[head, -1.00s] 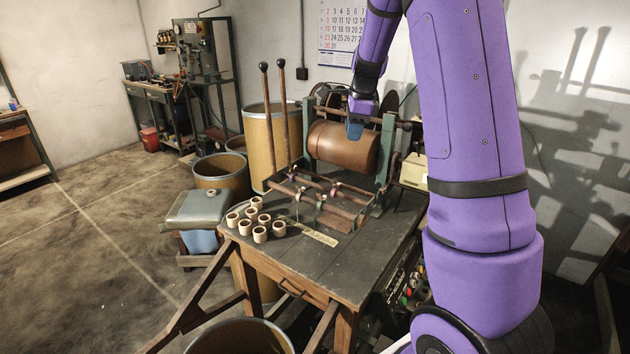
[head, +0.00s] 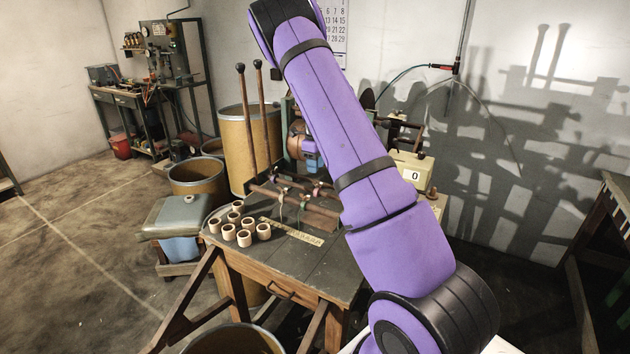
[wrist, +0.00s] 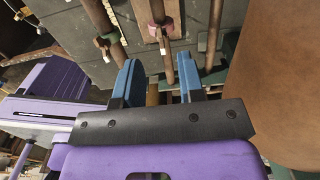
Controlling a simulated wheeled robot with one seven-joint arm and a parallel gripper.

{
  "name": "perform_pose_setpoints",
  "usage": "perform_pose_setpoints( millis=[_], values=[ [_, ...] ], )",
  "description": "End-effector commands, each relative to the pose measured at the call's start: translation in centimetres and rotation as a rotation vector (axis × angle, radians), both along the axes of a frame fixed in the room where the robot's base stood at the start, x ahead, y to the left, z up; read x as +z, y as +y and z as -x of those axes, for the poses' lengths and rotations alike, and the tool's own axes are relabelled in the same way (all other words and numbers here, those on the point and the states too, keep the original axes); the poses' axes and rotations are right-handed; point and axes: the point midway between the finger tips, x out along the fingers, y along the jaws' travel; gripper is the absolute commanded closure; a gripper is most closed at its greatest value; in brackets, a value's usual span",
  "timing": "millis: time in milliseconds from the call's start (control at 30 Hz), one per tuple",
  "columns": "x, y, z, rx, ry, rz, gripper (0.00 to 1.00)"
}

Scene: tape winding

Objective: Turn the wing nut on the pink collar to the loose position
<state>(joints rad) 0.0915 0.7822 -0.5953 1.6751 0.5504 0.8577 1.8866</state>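My gripper (wrist: 158,64) is open in the wrist view, its two blue fingers apart with nothing between them. In the head view its blue part (head: 313,162) shows beside the brown roller, partly hidden by my arm. A pinkish collar (wrist: 160,29) with a pale tip sits on a rod just beyond the fingers, apart from them. I cannot tell for certain which is the pink collar, nor the wing nut's position.
A brown roller (wrist: 280,75) fills the right of the wrist view, close to the right finger. Several pale rings (head: 237,229) stand on the dark table (head: 300,262). Two tall black-knobbed levers (head: 260,110) rise left of the machine. The table's front is mostly clear.

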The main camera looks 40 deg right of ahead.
Motion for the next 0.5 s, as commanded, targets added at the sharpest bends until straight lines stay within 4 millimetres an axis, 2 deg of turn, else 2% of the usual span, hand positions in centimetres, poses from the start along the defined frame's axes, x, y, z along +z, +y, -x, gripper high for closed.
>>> perform_pose_setpoints(
  millis=[33, 200, 333, 500],
  values=[
    [-1.1, -0.1, 0.1, -0.001, 0.003, -0.001, 0.64],
    [-3.8, 0.0, 0.1, 0.0, 0.002, 0.0, 0.64],
    [-5.2, -0.1, 0.1, 0.0, 0.002, 0.001, 0.64],
    [-6.0, 0.0, 0.1, 0.001, 0.001, 0.0, 0.64]
  ],
)
